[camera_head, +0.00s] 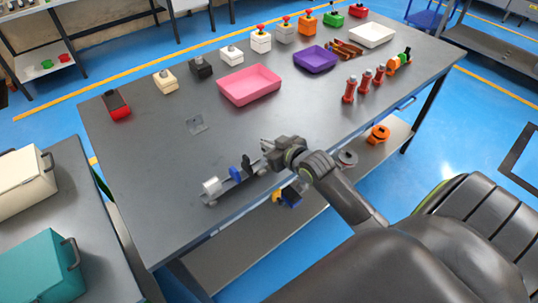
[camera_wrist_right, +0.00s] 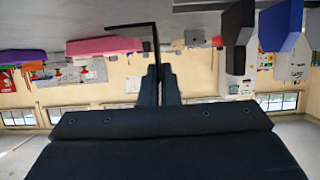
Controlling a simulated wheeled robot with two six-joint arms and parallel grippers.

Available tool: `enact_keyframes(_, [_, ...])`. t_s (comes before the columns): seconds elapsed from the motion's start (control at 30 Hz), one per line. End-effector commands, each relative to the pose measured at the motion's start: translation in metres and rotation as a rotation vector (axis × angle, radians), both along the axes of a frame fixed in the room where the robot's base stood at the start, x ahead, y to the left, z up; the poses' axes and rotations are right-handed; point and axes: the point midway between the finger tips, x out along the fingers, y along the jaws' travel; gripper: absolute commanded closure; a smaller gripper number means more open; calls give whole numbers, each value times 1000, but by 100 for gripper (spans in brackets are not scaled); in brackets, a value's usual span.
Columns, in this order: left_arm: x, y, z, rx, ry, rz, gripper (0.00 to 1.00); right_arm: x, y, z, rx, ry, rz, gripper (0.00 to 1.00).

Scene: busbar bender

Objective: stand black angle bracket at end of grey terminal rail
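The grey terminal rail (camera_head: 226,191) lies near the table's front edge. It carries a white cylinder (camera_head: 211,186), a blue block (camera_head: 236,174) and a black block (camera_head: 247,165). My right gripper (camera_head: 267,150) is just past the black-block end of the rail. In the right wrist view, my right gripper (camera_wrist_right: 161,72) is shut on the thin black angle bracket (camera_wrist_right: 155,42), whose other leg reaches left. The black block (camera_wrist_right: 238,25) and blue block (camera_wrist_right: 279,25) show to its right, apart from it. In the head view the bracket is not clearly distinguishable. My left gripper is not in view.
A pink tray (camera_head: 249,85), a purple tray (camera_head: 316,60) and a row of small boxes stand farther back. Red-brown insulators (camera_head: 349,90) stand to the right. A small grey plate (camera_head: 196,124) lies left of centre. The table between rail and pink tray is mostly clear.

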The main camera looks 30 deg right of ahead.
Motion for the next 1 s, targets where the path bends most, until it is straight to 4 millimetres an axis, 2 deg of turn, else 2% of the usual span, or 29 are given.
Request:
enact_keyframes(0.27, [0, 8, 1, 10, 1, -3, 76, 0, 0, -36, 1, 2, -2, 100])
enact_keyframes(0.67, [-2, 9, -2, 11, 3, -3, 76, 0, 0, -42, 1, -1, 0, 100])
enact_keyframes(0.87, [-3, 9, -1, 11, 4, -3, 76, 0, 0, -42, 1, 0, 0, 76])
enact_keyframes(1.0, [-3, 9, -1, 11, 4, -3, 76, 0, 0, -42, 1, 0, 0, 76])
